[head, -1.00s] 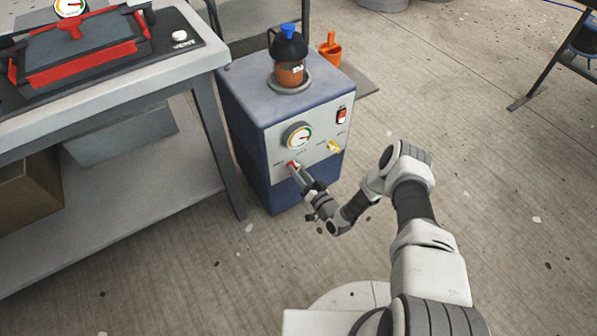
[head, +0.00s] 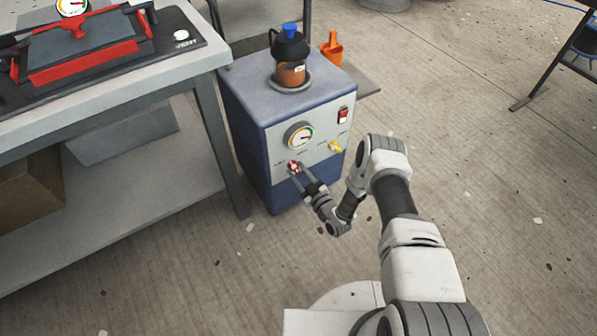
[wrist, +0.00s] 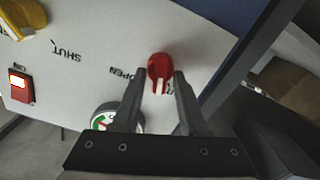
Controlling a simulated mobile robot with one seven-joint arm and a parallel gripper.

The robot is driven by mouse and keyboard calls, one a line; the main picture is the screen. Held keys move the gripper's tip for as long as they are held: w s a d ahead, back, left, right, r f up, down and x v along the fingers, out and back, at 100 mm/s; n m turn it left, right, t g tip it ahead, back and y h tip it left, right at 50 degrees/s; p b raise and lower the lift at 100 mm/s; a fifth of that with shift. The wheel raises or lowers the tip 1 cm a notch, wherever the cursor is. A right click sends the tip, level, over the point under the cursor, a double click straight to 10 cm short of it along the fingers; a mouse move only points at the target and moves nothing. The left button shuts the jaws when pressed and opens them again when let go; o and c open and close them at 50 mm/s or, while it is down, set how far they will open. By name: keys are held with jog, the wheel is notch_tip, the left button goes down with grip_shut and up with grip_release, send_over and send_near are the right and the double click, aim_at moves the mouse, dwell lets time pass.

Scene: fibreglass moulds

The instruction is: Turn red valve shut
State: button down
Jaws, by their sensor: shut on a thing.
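The red valve (head: 293,166) is on the pale front panel of the blue machine (head: 243,104), low and to the left. In the wrist view the red valve (wrist: 160,67) has a round top and a ridged handle pointing down the picture. My gripper (wrist: 161,78) has one finger on each side of the handle and is shut on it. In the head view my gripper (head: 297,174) reaches the valve from the lower right. The word OPEN shows left of the valve in the wrist view; a label to its right is partly hidden by a finger.
A round gauge (head: 299,136) sits just above the valve. A yellow valve (head: 335,146) and a lit red switch (head: 342,115) are farther right on the panel. A pot with a blue knob (head: 289,60) stands on top. A workbench (head: 205,65) stands close on the left.

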jog(key=n, duration=0.5)
jog(key=shift+a, duration=0.1)
jog(key=shift+f+n, duration=0.1)
jog(key=shift+n, duration=0.2)
dwell(0.4)
jog(key=shift+c, duration=2.2)
grip_release()
jog(key=shift+s, duration=0.25)
